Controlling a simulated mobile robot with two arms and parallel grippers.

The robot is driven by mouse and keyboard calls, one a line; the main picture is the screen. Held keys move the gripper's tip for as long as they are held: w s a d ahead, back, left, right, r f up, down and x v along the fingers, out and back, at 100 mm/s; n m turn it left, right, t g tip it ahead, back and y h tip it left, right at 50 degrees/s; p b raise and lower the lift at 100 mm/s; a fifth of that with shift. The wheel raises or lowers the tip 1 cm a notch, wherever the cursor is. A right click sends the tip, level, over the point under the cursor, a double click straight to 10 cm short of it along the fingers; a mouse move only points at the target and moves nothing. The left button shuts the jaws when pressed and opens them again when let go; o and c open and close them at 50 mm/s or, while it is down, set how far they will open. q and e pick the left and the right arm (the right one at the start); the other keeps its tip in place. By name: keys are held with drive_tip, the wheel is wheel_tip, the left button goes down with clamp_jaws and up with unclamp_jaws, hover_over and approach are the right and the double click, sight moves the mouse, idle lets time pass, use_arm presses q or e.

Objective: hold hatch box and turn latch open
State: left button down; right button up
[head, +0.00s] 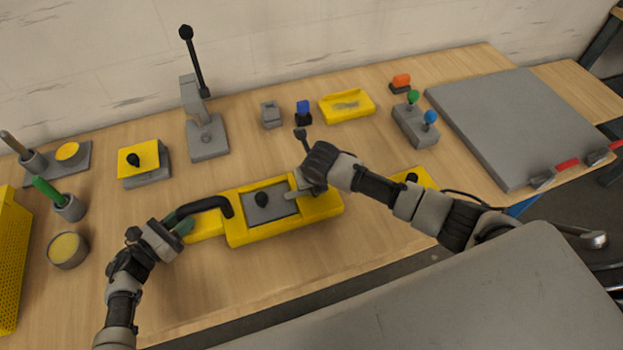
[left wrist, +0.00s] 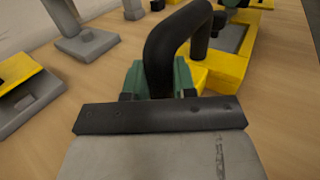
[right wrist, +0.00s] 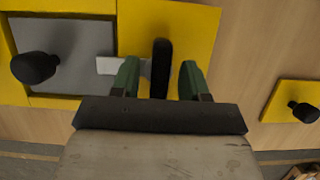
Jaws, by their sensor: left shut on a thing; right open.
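The yellow hatch box (head: 290,228) sits on the bench, with a grey hatch (head: 280,203) and black knob (head: 261,199) on top. My left gripper (head: 182,227) is shut on the black arched handle (head: 208,202) at the box's left end; the handle also shows in the left wrist view (left wrist: 172,40). My right gripper (head: 300,186) is at the box's right part. In the right wrist view, its open green fingers (right wrist: 160,82) stand either side of the black latch lever (right wrist: 160,62), with gaps. The latch's light tongue (right wrist: 108,66) overlaps the hatch edge (right wrist: 80,40).
A yellow plate with a knob (right wrist: 293,110) lies right of the box. Behind stand a lever stand (head: 207,137), a yellow tray (head: 347,105) and a joystick block (head: 415,128). A large grey panel (head: 520,120) covers the right. Bare bench lies in front of the box.

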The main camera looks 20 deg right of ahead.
clamp_jaws()
drive_tip(key=shift+m, duration=0.3)
drive_tip(key=m+h, duration=0.1)
drive_tip(key=m, duration=0.2)
drive_tip(key=shift+m+h, duration=0.3)
drive_tip(key=shift+m, duration=0.1)
drive_tip(key=m+g+h, duration=0.1)
drive_tip(key=m, duration=0.5)
drive_tip(key=m+g+h, duration=0.1)
drive_tip(key=m, duration=0.2)
drive_tip(key=shift+g, duration=0.3)
drive_tip(key=shift+m+g+h, duration=0.4)
drive_tip(key=shift+m+g, duration=0.5)
drive_tip(key=shift+m, duration=1.4)
unclamp_jaws()
